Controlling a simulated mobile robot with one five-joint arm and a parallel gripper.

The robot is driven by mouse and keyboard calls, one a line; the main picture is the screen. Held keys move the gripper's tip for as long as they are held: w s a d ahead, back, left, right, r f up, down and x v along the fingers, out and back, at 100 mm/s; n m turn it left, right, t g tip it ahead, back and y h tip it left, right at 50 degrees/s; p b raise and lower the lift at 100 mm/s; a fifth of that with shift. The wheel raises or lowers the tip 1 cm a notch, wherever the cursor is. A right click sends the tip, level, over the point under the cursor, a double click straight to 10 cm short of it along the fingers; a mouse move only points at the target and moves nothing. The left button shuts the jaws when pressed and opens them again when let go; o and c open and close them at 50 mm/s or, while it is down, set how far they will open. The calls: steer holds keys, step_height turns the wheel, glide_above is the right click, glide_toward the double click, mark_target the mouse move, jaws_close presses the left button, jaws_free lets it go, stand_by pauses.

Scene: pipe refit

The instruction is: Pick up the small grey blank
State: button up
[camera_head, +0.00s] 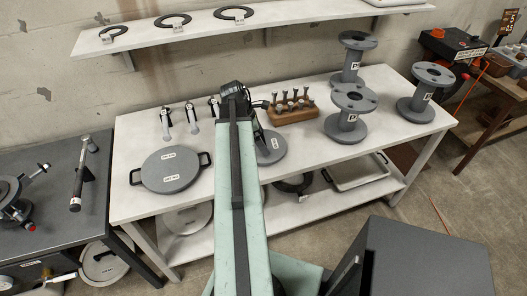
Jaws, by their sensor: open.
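The small grey blank (272,147) is a flat round disc with a pale label, lying on the white-topped bench (310,166). My green arm hides its left part. My gripper (238,96) is at the far end of the arm, over the bench and beyond the blank in the picture. The gripper is open, and its fingers are mostly hidden behind the black wrist. A larger grey blank (170,169) with two black side handles and labels lies flat on the bench to the left of my arm.
A wooden block of bolts (291,110) stands just behind and right of the small blank. Several grey flanged spools (350,116) stand further right. A wall shelf (195,28) holds black rings.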

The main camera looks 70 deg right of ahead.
steer(key=shift+r, duration=0.1)
steer(key=c, duration=1.8)
step_height(320, 180, up, 10)
steer(key=p, duration=1)
